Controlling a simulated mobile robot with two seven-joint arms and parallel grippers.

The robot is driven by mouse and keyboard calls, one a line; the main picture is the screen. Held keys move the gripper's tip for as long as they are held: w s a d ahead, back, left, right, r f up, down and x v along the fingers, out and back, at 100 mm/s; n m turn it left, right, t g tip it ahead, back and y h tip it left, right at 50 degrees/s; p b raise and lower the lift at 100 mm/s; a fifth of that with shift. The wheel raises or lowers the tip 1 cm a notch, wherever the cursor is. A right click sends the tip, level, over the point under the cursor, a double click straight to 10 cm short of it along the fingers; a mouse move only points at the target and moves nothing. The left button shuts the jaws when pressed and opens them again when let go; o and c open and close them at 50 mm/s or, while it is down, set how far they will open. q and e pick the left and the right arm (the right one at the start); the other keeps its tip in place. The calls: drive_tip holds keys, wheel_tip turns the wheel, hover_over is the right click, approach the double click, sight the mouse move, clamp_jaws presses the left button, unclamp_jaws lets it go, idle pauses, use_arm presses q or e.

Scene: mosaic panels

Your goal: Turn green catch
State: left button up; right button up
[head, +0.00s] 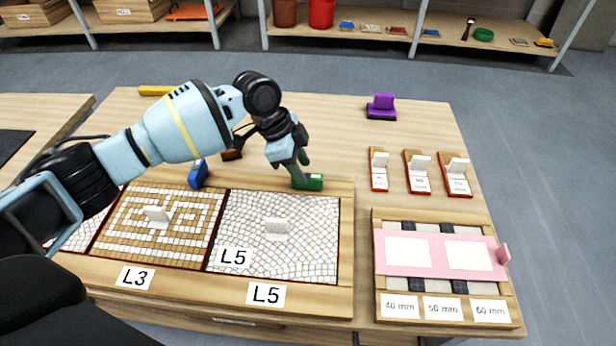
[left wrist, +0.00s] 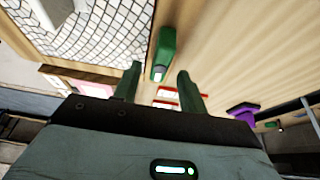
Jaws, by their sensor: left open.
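The green catch (head: 314,182) sits at the top right corner of the frame around the L5 mosaic panel (head: 310,235). My left gripper (head: 300,174) is open and points down at the left end of the catch. In the left wrist view the green catch (left wrist: 164,52) lies just beyond the two fingertips (left wrist: 157,82), in line with the gap between them. I cannot tell whether a finger touches it. My right gripper is not in view.
A blue catch (head: 198,174) stands left along the frame, by the L3 panel (head: 160,222). A purple block (head: 381,104) is at the back. Red-edged boards (head: 417,172) and a pink-topped rack (head: 440,254) are on the right. Bare wood lies behind the panels.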

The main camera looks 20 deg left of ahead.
sight(307, 176)
use_arm(q)
drive_tip(key=x, duration=0.2)
drive_tip(key=shift+d+f+b, duration=0.1)
drive_tip(key=shift+f+b, duration=0.25)
drive_tip(key=shift+f, duration=0.05)
drive_tip(key=shift+w+d+f, duration=0.15)
drive_tip(key=shift+d+f, duration=0.15)
drive_tip(key=shift+f, duration=0.25)
drive_tip(key=shift+c, duration=0.3)
drive_tip(key=c, duration=0.5)
clamp_jaws()
